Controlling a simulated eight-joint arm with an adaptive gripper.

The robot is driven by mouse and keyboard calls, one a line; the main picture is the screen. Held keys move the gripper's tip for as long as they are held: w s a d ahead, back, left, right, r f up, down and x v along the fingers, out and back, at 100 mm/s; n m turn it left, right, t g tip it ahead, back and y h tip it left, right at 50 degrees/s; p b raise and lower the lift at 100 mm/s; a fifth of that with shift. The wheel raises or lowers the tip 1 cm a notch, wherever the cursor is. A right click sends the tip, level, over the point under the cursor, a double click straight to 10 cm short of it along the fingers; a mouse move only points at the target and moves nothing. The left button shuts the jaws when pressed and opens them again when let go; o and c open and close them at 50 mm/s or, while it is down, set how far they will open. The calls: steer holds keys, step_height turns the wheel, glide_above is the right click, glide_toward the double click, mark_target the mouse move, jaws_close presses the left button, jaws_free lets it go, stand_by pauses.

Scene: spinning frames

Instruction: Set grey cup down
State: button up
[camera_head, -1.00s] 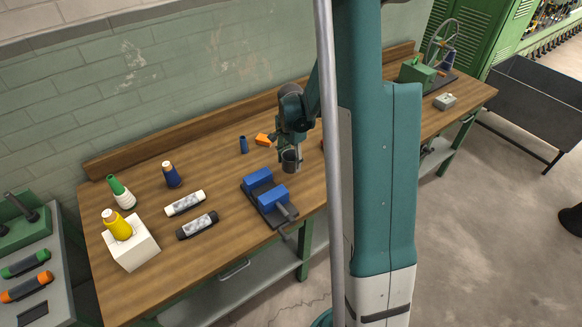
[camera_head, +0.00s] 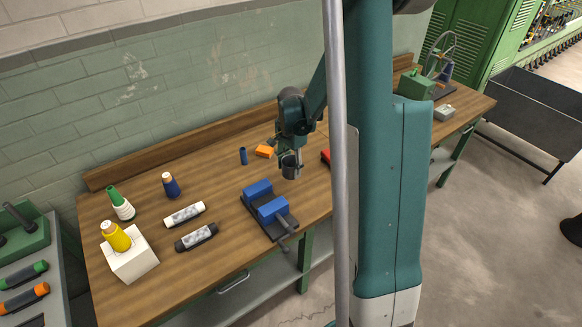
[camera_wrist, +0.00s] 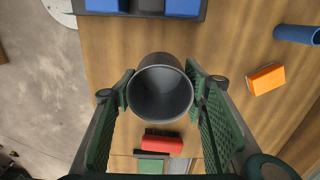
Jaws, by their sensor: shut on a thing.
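The grey cup (camera_head: 290,168) is a small dark grey cylinder. It is upright, between the fingers of my gripper (camera_head: 288,156), over the wooden workbench (camera_head: 225,215). In the wrist view the cup (camera_wrist: 160,92) shows its open, empty mouth, with a green padded finger of my gripper (camera_wrist: 162,98) on either side. My gripper is shut on the cup. I cannot tell whether the cup's base touches the bench top.
A blue vise (camera_head: 265,205) stands just in front of the cup. An orange block (camera_head: 265,151) and a blue cylinder (camera_head: 243,156) lie behind and left. A red object (camera_wrist: 163,143) is nearby. Bare wood lies around the cup.

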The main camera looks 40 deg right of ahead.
steer(key=shift+d, duration=0.1)
steer(key=s+d+b, duration=0.4)
steer(key=s+d, duration=0.4)
steer(key=d, duration=0.4)
steer(key=shift+r, duration=0.15)
steer(key=shift+f, duration=2.9)
steer(key=shift+f, duration=0.1)
steer(key=shift+a+f, duration=0.1)
steer(key=shift+f, duration=1.9)
steer(key=shift+f+b, duration=0.2)
steer(key=shift+b, duration=0.1)
steer(key=o, duration=0.9)
